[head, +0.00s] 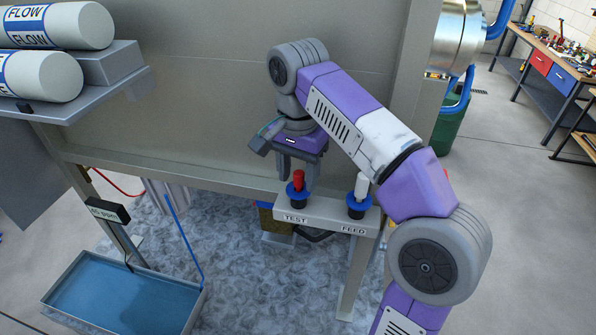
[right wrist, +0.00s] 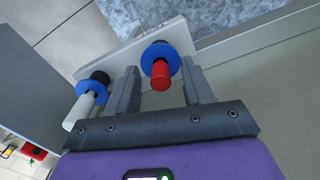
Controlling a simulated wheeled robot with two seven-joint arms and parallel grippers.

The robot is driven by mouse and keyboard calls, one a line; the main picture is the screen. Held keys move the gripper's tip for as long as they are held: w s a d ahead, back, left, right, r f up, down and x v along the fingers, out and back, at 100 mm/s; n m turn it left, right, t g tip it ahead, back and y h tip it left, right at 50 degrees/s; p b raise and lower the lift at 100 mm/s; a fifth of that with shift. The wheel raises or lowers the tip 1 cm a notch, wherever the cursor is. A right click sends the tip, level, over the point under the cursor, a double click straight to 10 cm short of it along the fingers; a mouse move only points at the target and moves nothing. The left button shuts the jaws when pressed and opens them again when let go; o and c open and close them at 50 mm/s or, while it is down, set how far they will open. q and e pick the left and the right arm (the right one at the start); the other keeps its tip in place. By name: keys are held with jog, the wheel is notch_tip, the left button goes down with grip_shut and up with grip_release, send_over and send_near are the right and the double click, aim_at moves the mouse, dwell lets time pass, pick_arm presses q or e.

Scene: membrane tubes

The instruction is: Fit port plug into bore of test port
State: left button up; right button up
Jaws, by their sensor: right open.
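The red port plug (head: 299,178) stands upright at the test port, marked TEST, with a blue collar (head: 297,196) around its base. How deep it sits in the bore is hidden. My right gripper (head: 298,174) is open above the test port, fingers pointing down. In the right wrist view the red plug (right wrist: 161,76) shows between the two spread fingers, with a gap on each side; I see no contact. My left gripper is not in view.
A white plug (head: 361,186) with a blue collar stands at the FEED port, right of the test port on the same grey bracket (head: 328,210). A tray of blue liquid (head: 125,295) lies lower left. White FLOW tubes (head: 60,27) rest on a shelf upper left.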

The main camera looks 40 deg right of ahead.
notch_tip(320, 180, up, 6)
jog(key=p, duration=0.3)
jog(key=shift+r, duration=0.25)
jog(key=shift+r+p, duration=0.35)
jog(key=shift+r, duration=0.2)
